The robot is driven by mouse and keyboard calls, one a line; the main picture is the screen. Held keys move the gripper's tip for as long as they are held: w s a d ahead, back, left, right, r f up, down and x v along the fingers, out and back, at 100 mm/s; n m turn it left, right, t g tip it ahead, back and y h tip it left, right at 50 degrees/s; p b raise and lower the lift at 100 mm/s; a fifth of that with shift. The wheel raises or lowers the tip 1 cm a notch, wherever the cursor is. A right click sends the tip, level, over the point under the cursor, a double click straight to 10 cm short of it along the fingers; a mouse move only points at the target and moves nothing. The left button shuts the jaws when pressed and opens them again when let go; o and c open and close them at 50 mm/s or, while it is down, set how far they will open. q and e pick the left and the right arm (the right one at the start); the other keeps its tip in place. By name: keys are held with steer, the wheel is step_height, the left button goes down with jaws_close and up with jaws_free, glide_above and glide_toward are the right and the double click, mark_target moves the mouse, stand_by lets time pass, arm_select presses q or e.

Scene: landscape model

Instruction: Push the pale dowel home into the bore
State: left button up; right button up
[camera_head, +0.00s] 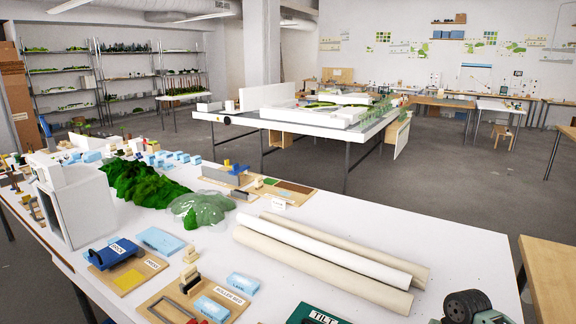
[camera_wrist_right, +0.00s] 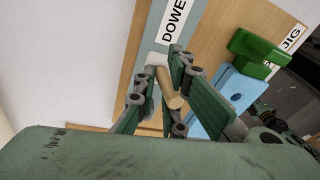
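In the right wrist view my right gripper (camera_wrist_right: 163,64) points down at a work board. The pale dowel (camera_wrist_right: 172,94) is between its two fingers, which appear closed on it, with its near end towards the camera. A pale grey-white piece (camera_wrist_right: 157,60) lies at the dowel's far end. I cannot make out the bore or how deep the dowel sits.
In the right wrist view a green block (camera_wrist_right: 258,48) and a light blue block (camera_wrist_right: 235,90) stand to the right, near a "JIG" label (camera_wrist_right: 291,40). In the head view long cream tubes (camera_head: 320,262) lie across the white table (camera_head: 440,235).

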steer(key=o, duration=0.6)
steer(key=shift+s, duration=0.1)
steer(key=shift+c, duration=0.2)
steer(key=o, duration=0.7)
steer(key=shift+w+d, duration=0.1)
steer(key=shift+w, duration=0.15)
steer(key=shift+c, duration=0.2)
steer(key=shift+r, duration=0.1)
steer(key=shift+r, duration=0.1)
step_height(320, 180, up, 12)
steer(key=d, duration=0.2)
steer(key=shift+w+f, duration=0.2)
